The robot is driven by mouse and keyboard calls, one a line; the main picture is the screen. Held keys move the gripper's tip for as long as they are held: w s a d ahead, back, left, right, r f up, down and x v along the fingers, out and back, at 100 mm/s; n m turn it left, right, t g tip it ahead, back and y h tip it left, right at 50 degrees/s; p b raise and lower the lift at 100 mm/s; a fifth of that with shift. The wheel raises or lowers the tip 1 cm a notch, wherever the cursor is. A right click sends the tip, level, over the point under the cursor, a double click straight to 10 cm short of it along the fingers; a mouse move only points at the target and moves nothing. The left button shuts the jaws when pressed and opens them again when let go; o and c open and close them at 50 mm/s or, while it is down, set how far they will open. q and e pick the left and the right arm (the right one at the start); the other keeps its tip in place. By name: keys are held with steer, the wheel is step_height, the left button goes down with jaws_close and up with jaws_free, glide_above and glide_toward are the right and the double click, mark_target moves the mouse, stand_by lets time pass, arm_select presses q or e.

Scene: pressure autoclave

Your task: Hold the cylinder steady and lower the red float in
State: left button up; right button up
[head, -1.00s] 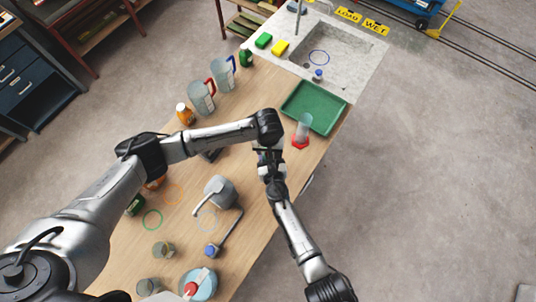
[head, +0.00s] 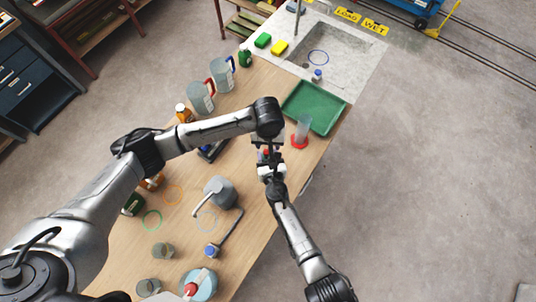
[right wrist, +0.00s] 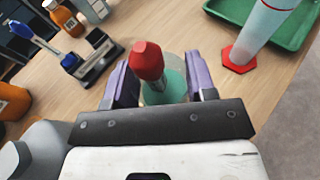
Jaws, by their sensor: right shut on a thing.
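My right gripper (right wrist: 160,88) has its purple pads closed on the sides of a clear cylinder (right wrist: 178,72) with teal content, seen steeply from above in the right wrist view. The red float (right wrist: 148,60) shows between the pads, over the cylinder's mouth; how deep it sits is unclear. In the head view the float (head: 266,153) is a small red spot at the right gripper (head: 268,158). My left arm reaches over from the left and bends down just above there. Its fingertips cannot be made out, nor whether they touch the float.
Another clear cylinder with a red hexagonal base (head: 300,141) stands beside the green tray (head: 318,105). A dark stand (right wrist: 92,60) is left of the right gripper. Jugs (head: 201,97), bottles and a grey can (head: 218,190) occupy the bench. The sink (head: 335,50) is at the far end.

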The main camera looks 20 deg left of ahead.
stand_by(0.4)
steer(key=o, duration=1.2)
steer(key=shift+s, duration=0.1)
